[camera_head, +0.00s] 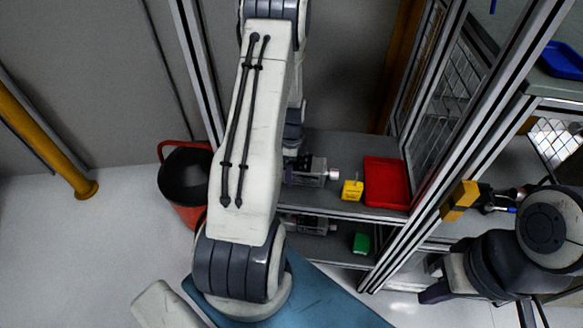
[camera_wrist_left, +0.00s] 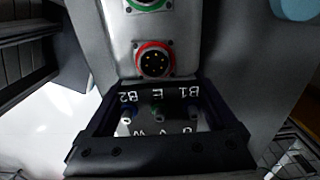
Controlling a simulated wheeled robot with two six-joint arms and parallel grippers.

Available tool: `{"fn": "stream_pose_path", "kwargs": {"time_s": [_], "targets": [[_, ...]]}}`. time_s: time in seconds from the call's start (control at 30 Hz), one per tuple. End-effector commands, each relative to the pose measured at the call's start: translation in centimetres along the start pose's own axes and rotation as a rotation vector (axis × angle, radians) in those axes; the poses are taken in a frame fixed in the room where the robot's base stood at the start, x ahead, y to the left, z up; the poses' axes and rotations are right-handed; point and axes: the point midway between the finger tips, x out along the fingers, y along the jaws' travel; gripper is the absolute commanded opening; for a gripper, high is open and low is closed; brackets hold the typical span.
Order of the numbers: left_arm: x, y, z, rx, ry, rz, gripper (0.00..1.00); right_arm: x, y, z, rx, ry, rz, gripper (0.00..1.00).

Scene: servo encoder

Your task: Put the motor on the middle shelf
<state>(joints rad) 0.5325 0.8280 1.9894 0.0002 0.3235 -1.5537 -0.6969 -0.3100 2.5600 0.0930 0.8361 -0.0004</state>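A grey motor (camera_head: 310,176) with a reddish end sits at the middle shelf (camera_head: 345,146) in the head view, partly behind my left arm. In the left wrist view a grey motor (camera_wrist_left: 115,55) fills the picture close up, with a red-ringed connector (camera_wrist_left: 155,59) and an open black terminal box.
A yellow block (camera_head: 352,190) and a red tray (camera_head: 386,184) share the motor's shelf. A similar motor (camera_head: 313,225) and a green block (camera_head: 361,243) are on the shelf below. A metal post (camera_head: 440,178) stands right of them. A red bucket (camera_head: 187,180) is left.

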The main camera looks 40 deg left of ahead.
Motion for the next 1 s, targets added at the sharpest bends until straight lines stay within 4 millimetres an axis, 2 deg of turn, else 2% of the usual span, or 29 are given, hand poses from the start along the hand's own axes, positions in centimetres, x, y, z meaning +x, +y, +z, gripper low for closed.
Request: {"fn": "stream_pose_path", "kwargs": {"time_s": [0.23,0.37,0.47,0.8,1.0], "targets": [[-0.1,0.0,0.0,0.0,0.0,0.0,1.0,-0.1,0.0,0.0,0.0,0.0,0.0,0.0],[-0.8,-0.1,0.0,0.0,0.0,-0.002,1.0,-0.1,0.0,0.0,0.0,0.0,0.0,0.0],[-2.3,-0.1,0.0,0.0,0.0,-0.005,1.0,0.2,0.0,0.0,0.0,0.0,0.0,0.0],[-9.5,-0.1,0.0,0.0,0.0,-0.005,1.0,1.0,0.1,0.1,0.0,0.0,0.0,0.0],[-11.8,0.0,0.0,0.0,0.0,-0.001,1.0,1.2,0.1,0.1,0.0,0.0,0.0,0.0]]}}
